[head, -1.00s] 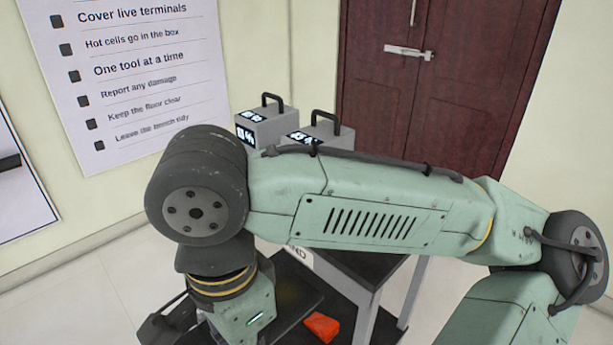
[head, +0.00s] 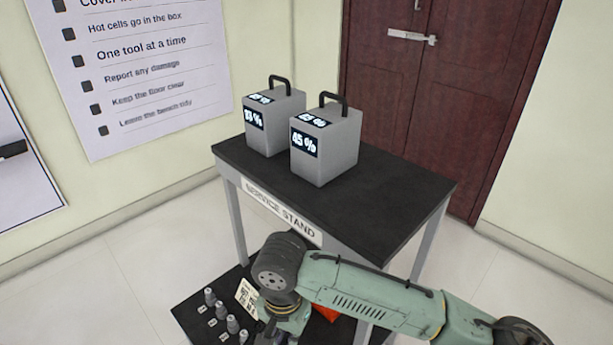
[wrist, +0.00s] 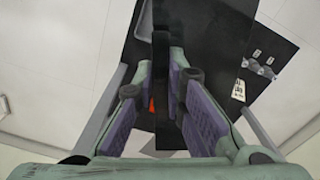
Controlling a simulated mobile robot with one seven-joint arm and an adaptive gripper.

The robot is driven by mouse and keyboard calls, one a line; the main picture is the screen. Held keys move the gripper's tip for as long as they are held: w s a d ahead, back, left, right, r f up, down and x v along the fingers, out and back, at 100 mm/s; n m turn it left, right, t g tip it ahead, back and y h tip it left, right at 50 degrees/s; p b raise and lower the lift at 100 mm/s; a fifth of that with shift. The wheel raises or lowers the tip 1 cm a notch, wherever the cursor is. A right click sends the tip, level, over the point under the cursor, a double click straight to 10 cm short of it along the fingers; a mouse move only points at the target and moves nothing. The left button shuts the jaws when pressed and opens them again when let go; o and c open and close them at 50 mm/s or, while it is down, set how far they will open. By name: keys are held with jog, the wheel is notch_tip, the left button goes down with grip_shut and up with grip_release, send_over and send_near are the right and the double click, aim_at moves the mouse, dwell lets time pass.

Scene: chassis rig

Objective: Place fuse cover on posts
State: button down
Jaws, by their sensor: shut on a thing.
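My gripper (wrist: 160,92) shows in the wrist view with its purple-padded fingers on both sides of a narrow dark piece (wrist: 161,60), held between them. It looks like the fuse cover seen edge-on, but its full shape is hidden. In the head view my arm's end is low over the lower shelf, and the fingers are cut off or hidden. Several small grey posts (head: 221,315) stand on the left part of the black lower shelf (head: 190,318), left of my arm's end. They also show at the right in the wrist view (wrist: 262,62).
The service stand's black top (head: 400,190) carries two grey battery boxes (head: 325,160) with handles. A white label (head: 246,297) stands by the posts. A red-orange object (head: 326,313) lies on the lower shelf, partly behind my arm. A stand leg (head: 232,215) rises near the shelf.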

jog(key=w+d+f+n, duration=0.1)
jog(key=w+f, duration=0.3)
jog(key=f, duration=0.4)
jog(key=w+d+f+n, duration=0.1)
jog(key=w+f, duration=0.3)
jog(key=f, duration=0.5)
jog(key=w+d+f+n, duration=0.1)
jog(key=w+f, duration=0.3)
jog(key=f, duration=0.5)
jog(key=shift+d+n, duration=0.4)
jog(key=shift+n, duration=0.5)
jog(key=shift+s+f, duration=0.1)
jog(key=shift+f, duration=0.05)
